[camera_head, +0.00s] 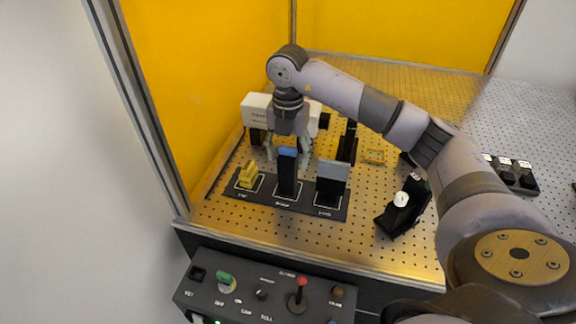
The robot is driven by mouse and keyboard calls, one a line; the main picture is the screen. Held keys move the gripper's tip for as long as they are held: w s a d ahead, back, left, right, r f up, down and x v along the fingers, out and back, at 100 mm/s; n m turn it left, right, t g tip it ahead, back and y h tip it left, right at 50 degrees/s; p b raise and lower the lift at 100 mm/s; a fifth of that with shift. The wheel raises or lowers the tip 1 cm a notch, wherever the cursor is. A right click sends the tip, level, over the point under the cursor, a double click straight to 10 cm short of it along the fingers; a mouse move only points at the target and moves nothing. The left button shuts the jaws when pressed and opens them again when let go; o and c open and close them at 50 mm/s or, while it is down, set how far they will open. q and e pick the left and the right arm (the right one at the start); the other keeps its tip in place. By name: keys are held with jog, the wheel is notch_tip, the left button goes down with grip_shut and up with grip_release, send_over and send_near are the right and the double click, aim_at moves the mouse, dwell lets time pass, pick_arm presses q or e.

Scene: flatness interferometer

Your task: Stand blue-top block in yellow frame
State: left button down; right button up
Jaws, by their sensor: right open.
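The blue-top block (287,173) is tall and black with a blue cap. It stands upright in the middle place of a dark tray (311,207). The small yellow frame (374,156) lies flat on the perforated table, right of and behind the tray, and looks empty. My right gripper (287,155) points down at the block's top, with its open fingers showing to the left and right of the blue cap. Whether the fingers touch the block cannot be told. My left gripper is not in view.
A yellow piece (248,175) and a grey-top block (332,180) stand on either side in the tray. A white instrument (256,110) is behind my gripper. A black mount with a white knob (401,199) stands at right. A control panel (262,293) is in front.

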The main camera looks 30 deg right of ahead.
aim_at(288, 168)
notch_tip(288, 168, down, 4)
jog(key=shift+p, duration=0.4)
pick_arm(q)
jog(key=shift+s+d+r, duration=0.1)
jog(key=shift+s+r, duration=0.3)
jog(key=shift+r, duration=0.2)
pick_arm(e)
jog(key=shift+f, duration=0.65)
jog(key=shift+c, duration=0.2)
grip_shut()
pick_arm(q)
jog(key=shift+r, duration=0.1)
pick_arm(e)
jog(key=shift+r, duration=0.1)
